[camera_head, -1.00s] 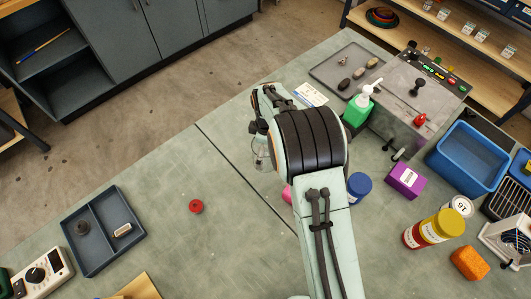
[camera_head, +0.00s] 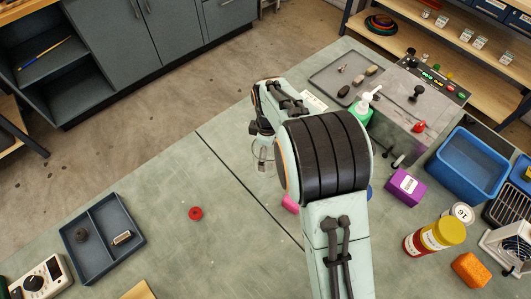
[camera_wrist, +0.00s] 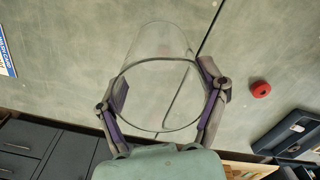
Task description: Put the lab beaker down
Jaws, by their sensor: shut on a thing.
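The lab beaker (camera_wrist: 160,92) is clear glass and fills the middle of the wrist view, its round rim nearest the camera. My gripper (camera_wrist: 162,90) is shut on it, with one finger against each side of the glass. In the head view the beaker (camera_head: 264,160) shows small below my gripper (camera_head: 262,138), left of the thick dark-banded arm joint. It is over the green bench (camera_head: 150,235), near a dark seam line. Whether its base touches the bench I cannot tell.
A red round piece (camera_head: 195,213) lies to the left on clear bench. A grey divided tray (camera_head: 118,212) is farther left. A pink item (camera_head: 290,203) sits partly behind my arm. A green bottle (camera_head: 363,107) and a grey tray (camera_head: 325,78) stand behind.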

